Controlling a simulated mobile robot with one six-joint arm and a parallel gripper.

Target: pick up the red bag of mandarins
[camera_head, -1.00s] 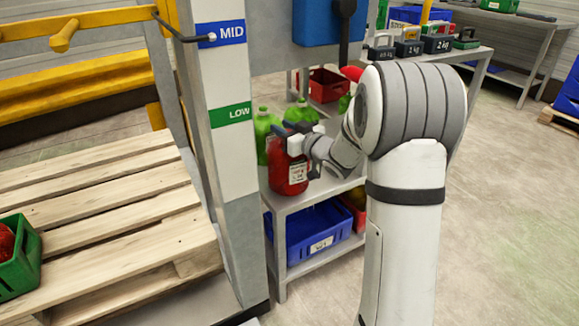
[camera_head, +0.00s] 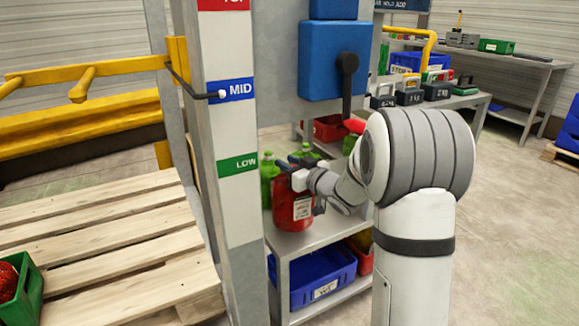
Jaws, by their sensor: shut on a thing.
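A red, mesh-like bag (camera_head: 8,281) shows at the left edge, inside a green crate (camera_head: 28,296); the frame cuts it off, and its contents cannot be made out. My gripper (camera_head: 290,175) is at the low metal shelf, far to the right of that crate. It is shut on the top of a red jug-like container (camera_head: 292,208) with a pale label. The container is upright at the shelf's top surface; whether it rests there or hangs just above is unclear. My fingertips are small and partly hidden.
Green jugs (camera_head: 268,178) stand close behind the held container. A grey post (camera_head: 225,130) rises just left of it. A blue bin (camera_head: 312,278) sits on the lower shelf. A wooden pallet (camera_head: 95,250) lies at left. A blue box with a lever (camera_head: 330,60) hangs above.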

